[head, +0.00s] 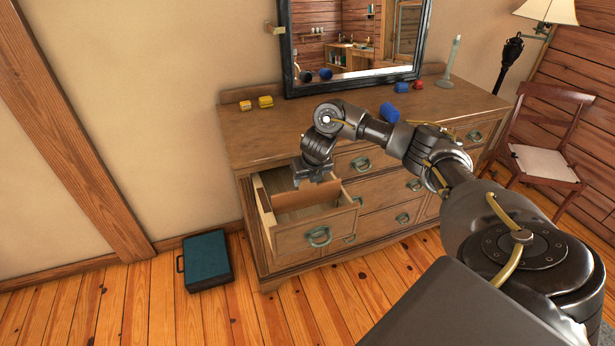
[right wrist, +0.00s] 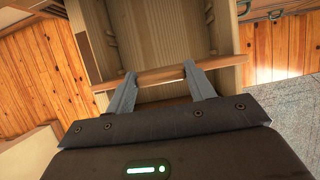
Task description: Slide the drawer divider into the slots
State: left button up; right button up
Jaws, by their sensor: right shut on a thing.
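The drawer divider (head: 306,197) is a brown wooden board in or just above the open top-left drawer (head: 306,236) of the dresser. My right gripper (head: 315,176) is above the drawer, pointing down, and shut on the divider. In the right wrist view, the divider (right wrist: 160,76) runs crosswise between my gripper's fingertips (right wrist: 160,73), its ends overlapping the drawer's side walls (right wrist: 227,42). Ridges that look like slots (right wrist: 208,22) show on the inner walls, beyond the divider in that view. I cannot tell whether its ends are in slots. My left gripper is not in view.
The wooden dresser (head: 250,137) carries yellow blocks (head: 265,102), a blue object (head: 389,112), a candlestick (head: 449,66) and a mirror (head: 350,40). A chair (head: 548,150) stands at right.

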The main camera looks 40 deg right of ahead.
jog(key=shift+f+b, duration=2.25)
jog(key=shift+f, duration=1.2)
jog(key=o, duration=1.4)
jog(key=shift+c, duration=0.2)
jog(key=shift+s+a+r, duration=0.1)
jog(key=shift+r, duration=0.45)
jog(key=p, duration=0.4)
send_near(308, 192)
jog(key=shift+f, duration=0.1)
